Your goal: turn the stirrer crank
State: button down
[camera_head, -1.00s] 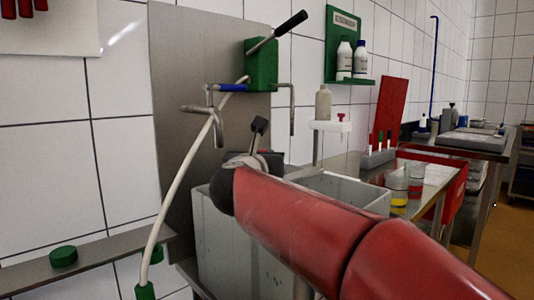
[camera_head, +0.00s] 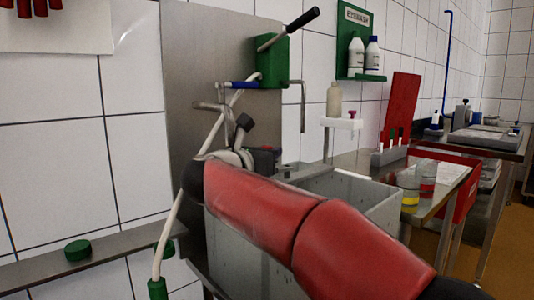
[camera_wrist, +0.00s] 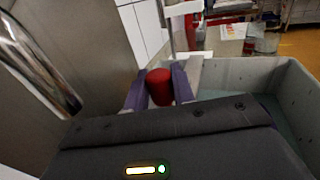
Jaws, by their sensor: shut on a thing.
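A red, rounded crank knob (camera_wrist: 159,86) shows in the wrist view, between the two purple-grey fingers of my gripper (camera_wrist: 160,92). The fingers are shut on it, one on each side. The rest of the crank and any stirrer are hidden behind the dark gripper body in that view. The grey basin (camera_wrist: 292,100) lies just right of and beyond the fingers. In the head view my red arm reaches across the front of the basin (camera_head: 375,205), and I cannot make out my fingers or the knob there.
A pale hose (camera_head: 184,190) hangs at the left. A steel shelf bears a green puck (camera_head: 78,251). Glass beakers (camera_head: 409,186) stand on the bench at right.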

jog(key=c, duration=1.2)
grip_release()
jog(key=b+v, duration=0.1)
jog(key=v, duration=0.6)
jog(key=shift+s, duration=0.4)
jog(key=shift+a, duration=0.15)
